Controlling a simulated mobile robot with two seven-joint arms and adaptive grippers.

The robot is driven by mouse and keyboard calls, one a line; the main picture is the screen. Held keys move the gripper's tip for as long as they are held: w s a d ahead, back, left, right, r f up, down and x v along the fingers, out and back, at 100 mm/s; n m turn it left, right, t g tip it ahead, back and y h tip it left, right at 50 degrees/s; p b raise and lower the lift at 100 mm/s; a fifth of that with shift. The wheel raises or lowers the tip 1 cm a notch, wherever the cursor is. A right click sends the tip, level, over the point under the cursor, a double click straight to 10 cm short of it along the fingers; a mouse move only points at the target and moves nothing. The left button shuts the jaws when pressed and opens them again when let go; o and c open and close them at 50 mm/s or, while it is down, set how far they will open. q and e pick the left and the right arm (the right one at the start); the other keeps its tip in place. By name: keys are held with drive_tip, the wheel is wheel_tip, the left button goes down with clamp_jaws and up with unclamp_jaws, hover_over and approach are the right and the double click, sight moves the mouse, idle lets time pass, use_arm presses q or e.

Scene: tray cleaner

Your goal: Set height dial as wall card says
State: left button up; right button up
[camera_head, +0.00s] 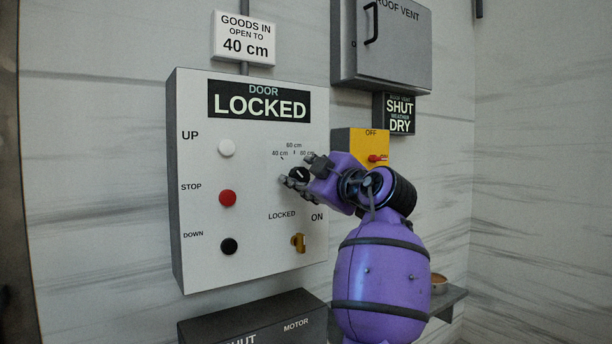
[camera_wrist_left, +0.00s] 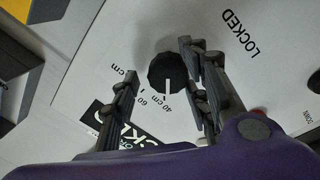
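The black height dial (camera_head: 300,175) is on the grey control panel (camera_head: 200,280), with 40 cm, 60 cm and a partly hidden label around it. In the left wrist view the dial (camera_wrist_left: 166,72) shows a white pointer line aimed at about the 40 cm label. The wall card (camera_head: 245,38) above the panel reads "GOODS IN OPEN TO 40 cm". My left gripper (camera_head: 300,172) is at the dial. In the wrist view its fingers (camera_wrist_left: 158,62) are spread on either side of the dial, the left one clearly apart; contact on the right is unclear. My right gripper is not in view.
The panel has a white UP button (camera_head: 226,148), red STOP button (camera_head: 227,198), black DOWN button (camera_head: 229,246) and brass key (camera_head: 298,242). A yellow box (camera_head: 346,142) with a red switch (camera_head: 378,158) is right of it. A motor box (camera_head: 255,322) is below.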

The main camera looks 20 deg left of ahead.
use_arm(q)
drive_tip(key=r+v, duration=0.1)
drive_tip(key=v, duration=1.1)
drive_tip(key=shift+f, duration=0.45)
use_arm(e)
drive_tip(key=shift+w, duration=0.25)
